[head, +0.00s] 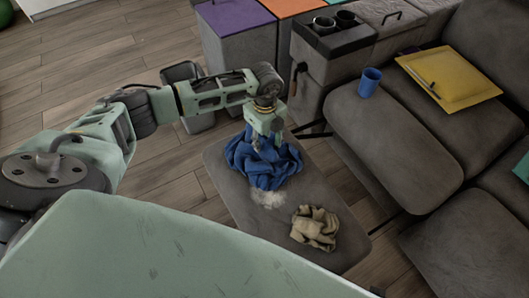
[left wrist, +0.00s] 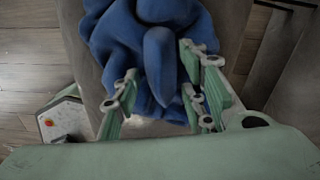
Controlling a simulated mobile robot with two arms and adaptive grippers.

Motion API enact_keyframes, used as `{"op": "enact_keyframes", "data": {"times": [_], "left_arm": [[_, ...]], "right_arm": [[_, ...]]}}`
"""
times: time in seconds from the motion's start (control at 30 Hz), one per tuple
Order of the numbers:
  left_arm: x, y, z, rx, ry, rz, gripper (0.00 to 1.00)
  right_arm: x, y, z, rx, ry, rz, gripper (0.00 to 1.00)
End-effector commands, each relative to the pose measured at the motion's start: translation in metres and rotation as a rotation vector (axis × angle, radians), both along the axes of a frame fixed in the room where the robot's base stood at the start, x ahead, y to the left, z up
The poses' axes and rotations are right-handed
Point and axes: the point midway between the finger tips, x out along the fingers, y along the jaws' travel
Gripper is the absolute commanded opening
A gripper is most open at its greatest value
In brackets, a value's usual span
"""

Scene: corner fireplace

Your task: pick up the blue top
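The blue top (head: 262,165) lies crumpled in a heap on a grey padded bench (head: 235,205). My left gripper (head: 266,136) points down over the top's upper part in the head view. In the left wrist view, the fingers of my left gripper (left wrist: 160,88) stand apart, with a raised fold of the blue top (left wrist: 160,55) between them. I cannot tell whether the fingers touch the cloth. The gripper hides part of the top in the head view. My right gripper is not in view.
A beige crumpled cloth (head: 314,228) and a white fluffy patch (head: 268,198) lie on the bench near the top. A grey sofa (head: 395,140) at the right holds a blue cup (head: 369,82) and yellow folder (head: 450,78). Storage boxes (head: 238,45) stand behind. Wooden floor shows at left.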

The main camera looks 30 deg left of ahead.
Motion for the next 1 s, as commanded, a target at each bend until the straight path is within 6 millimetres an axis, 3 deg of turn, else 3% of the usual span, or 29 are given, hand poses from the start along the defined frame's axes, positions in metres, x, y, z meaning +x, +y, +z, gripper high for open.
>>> {"op": "enact_keyframes", "data": {"times": [0.27, 0.73, 1.0], "left_arm": [[0.0000, -0.0008, -0.0055, -0.001, -0.001, -0.002, 0.39], [-0.0001, -0.0006, -0.0053, -0.001, -0.001, -0.002, 0.00], [0.0000, -0.0006, -0.0052, -0.001, -0.001, -0.002, 0.00]], "right_arm": [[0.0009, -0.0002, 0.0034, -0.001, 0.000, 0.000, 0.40], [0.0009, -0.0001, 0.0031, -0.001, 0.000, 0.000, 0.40], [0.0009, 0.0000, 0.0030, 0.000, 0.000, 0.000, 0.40]]}}
